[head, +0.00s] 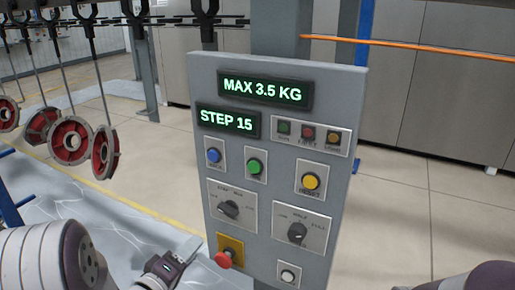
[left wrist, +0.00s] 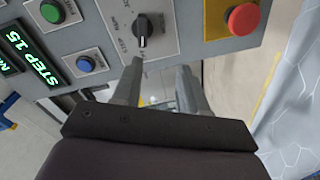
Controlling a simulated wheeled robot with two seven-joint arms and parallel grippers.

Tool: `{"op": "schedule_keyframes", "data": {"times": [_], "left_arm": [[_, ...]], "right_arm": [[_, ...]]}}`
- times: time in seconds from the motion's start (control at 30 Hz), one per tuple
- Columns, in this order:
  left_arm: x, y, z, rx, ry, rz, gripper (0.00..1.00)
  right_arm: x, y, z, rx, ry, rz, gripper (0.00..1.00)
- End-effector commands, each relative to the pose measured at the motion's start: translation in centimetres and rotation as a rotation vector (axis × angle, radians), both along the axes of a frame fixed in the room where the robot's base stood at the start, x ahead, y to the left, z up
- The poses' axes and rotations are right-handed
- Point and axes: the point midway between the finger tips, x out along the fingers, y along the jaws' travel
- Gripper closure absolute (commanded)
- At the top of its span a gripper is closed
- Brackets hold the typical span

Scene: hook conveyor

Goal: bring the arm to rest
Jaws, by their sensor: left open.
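My left gripper (head: 186,252) is low in the head view, just left of the grey control panel (head: 354,110). In the left wrist view its two fingers (left wrist: 160,70) stand apart with nothing between them. Past the fingertips are the panel's black selector knob (left wrist: 148,28) and the red stop button (left wrist: 243,18). I cannot tell whether the fingers touch the panel. My right gripper is not in view; only a dark part of that arm shows at the lower right of the head view.
The panel displays (head: 265,90) read "MAX 3.5 KG" and "STEP 15". Blue (head: 213,155), green (head: 254,166) and yellow (head: 310,181) buttons sit below. Red wheel-like parts (head: 71,142) hang from hooks at the left. Open floor (head: 400,200) lies right of the panel.

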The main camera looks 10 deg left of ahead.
Motion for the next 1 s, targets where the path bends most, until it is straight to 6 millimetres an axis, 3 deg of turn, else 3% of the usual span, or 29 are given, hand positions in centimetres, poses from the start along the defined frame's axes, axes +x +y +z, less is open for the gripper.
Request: {"op": "schedule_keyframes", "data": {"times": [0.13, 0.2, 0.27, 0.4, 0.47, 0.6, 1.0], "left_arm": [[-2.2, 4.8, -7.8, 0.528, 0.371, 0.089, 0.57], [-5.1, 6.2, -10.3, 0.766, 0.609, 0.019, 0.57], [-8.2, 6.0, -11.3, 0.907, 0.793, -0.104, 0.57], [-14.6, 2.1, -10.7, 1.022, 1.059, -0.474, 0.57], [-16.0, -0.4, -9.5, 1.018, 1.089, -0.587, 0.57], [-14.9, -3.2, -8.1, 1.064, 1.008, -0.636, 0.57], [-14.9, -3.3, -8.2, 1.066, 1.007, -0.64, 0.57]], "right_arm": [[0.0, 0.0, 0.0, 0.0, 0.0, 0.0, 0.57], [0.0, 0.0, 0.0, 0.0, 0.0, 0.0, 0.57], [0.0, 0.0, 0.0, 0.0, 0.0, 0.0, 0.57], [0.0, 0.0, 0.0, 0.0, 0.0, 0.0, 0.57], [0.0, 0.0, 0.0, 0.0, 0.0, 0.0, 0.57], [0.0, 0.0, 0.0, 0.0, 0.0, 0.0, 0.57], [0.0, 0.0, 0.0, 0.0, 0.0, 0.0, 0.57]]}}
